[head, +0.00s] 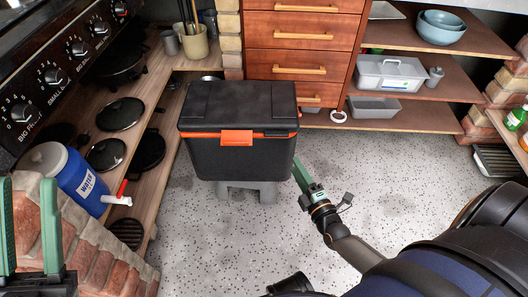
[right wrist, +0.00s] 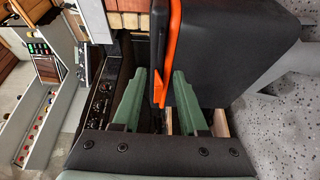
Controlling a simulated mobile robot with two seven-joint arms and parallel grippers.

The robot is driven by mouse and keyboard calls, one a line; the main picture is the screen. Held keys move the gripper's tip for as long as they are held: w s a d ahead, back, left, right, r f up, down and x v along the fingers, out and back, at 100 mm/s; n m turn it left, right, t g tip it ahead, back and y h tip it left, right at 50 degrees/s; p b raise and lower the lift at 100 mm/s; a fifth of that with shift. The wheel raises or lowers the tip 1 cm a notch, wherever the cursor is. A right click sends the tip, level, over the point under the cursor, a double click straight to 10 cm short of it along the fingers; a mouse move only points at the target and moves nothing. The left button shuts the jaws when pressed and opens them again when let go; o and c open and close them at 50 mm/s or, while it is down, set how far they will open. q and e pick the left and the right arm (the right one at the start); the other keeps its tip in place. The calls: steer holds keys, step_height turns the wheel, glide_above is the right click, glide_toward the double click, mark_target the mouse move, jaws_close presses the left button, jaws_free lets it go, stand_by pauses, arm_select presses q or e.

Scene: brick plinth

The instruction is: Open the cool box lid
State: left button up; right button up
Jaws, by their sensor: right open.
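The cool box (head: 237,157) is black and stands upright on a low grey stand. Its black lid (head: 238,105) lies shut on top, with an orange latch (head: 236,138) at the front and an orange rim line. My right gripper (head: 297,165) is beside the box's front right corner, below the lid edge. In the right wrist view its two green fingers (right wrist: 160,78) are apart, with the box's dark body (right wrist: 215,55) and orange rim (right wrist: 171,45) just beyond them; I cannot tell if they touch. My left gripper (head: 28,225) is open and empty at the lower left.
A blue water jug (head: 75,180) with a red tap stands at the left by the hob. A brick plinth (head: 90,255) is at the lower left. Drawers (head: 303,40) and shelves with containers stand behind. The speckled floor (head: 205,245) before the box is clear.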

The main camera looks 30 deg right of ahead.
steer(key=w+b, duration=0.1)
steer(key=w, duration=0.3)
steer(key=w+d+b, duration=0.1)
steer(key=w+b, duration=0.1)
steer(key=w, duration=0.2)
steer(key=w+b, duration=0.2)
steer(key=w, duration=0.2)
steer(key=shift+w+d+f, duration=0.15)
steer(key=shift+w+d, duration=0.1)
jaws_close()
stand_by(1.1)
